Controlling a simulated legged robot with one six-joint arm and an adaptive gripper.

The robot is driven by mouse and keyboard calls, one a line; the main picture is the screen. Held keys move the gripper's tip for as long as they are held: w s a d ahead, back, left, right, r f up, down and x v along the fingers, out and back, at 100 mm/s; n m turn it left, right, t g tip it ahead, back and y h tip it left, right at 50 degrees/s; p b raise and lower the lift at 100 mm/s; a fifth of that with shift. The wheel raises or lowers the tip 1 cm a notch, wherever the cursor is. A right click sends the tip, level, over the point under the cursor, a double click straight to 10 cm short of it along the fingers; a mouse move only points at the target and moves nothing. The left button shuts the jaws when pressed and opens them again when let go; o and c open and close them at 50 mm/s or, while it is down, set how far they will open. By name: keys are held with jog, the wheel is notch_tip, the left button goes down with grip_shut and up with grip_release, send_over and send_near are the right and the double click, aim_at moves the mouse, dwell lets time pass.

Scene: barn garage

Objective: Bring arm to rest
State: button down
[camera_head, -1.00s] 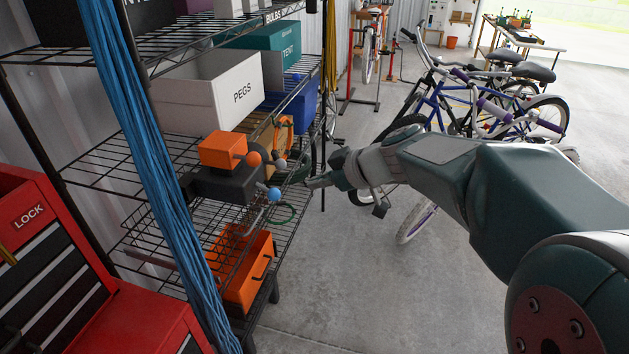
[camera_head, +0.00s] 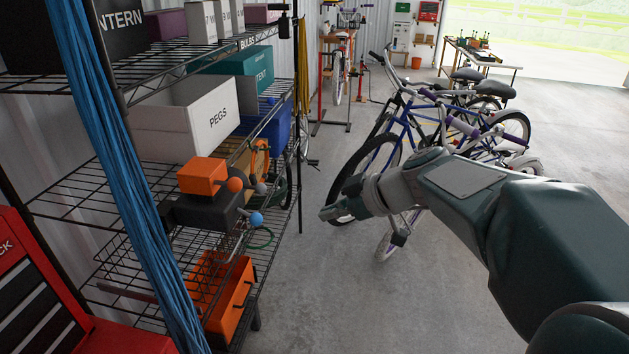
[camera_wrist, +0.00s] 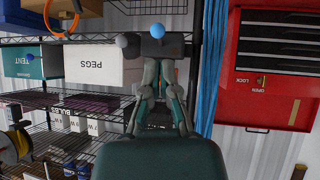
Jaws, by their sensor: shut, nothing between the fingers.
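My arm reaches in from the right of the head view. My gripper (camera_head: 327,212) is at its left end, in the open space right of the wire shelf (camera_head: 75,204), apart from it. In the wrist view my gripper (camera_wrist: 160,128) is shut and empty, with its fingers together. That view looks toward the shelf and appears upside down. Beyond the fingers is a dark box with a blue ball (camera_wrist: 157,31) and a grey ball; the fingers appear clear of it, though the wrist view alone does not settle the distance.
The shelf holds a white PEGS bin (camera_head: 185,115), an orange block (camera_head: 202,176) on the dark box, and an orange crate (camera_head: 232,300). Blue rope (camera_head: 120,170) hangs in front. A red cabinet (camera_head: 40,310) stands at lower left. Bicycles (camera_head: 440,125) stand behind my arm. The middle floor is clear.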

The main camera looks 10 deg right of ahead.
jog(key=s+d+f+m+h, duration=0.2)
jog(key=s+m+h, duration=0.2)
jog(key=s, duration=0.6)
jog(key=s+d+f+m+h, duration=0.3)
jog(key=s+m+h, duration=0.1)
jog(key=s+m, duration=0.4)
jog(key=shift+s+m+h, duration=0.3)
jog(key=shift+s+h, duration=0.1)
jog(key=shift+s, duration=0.6)
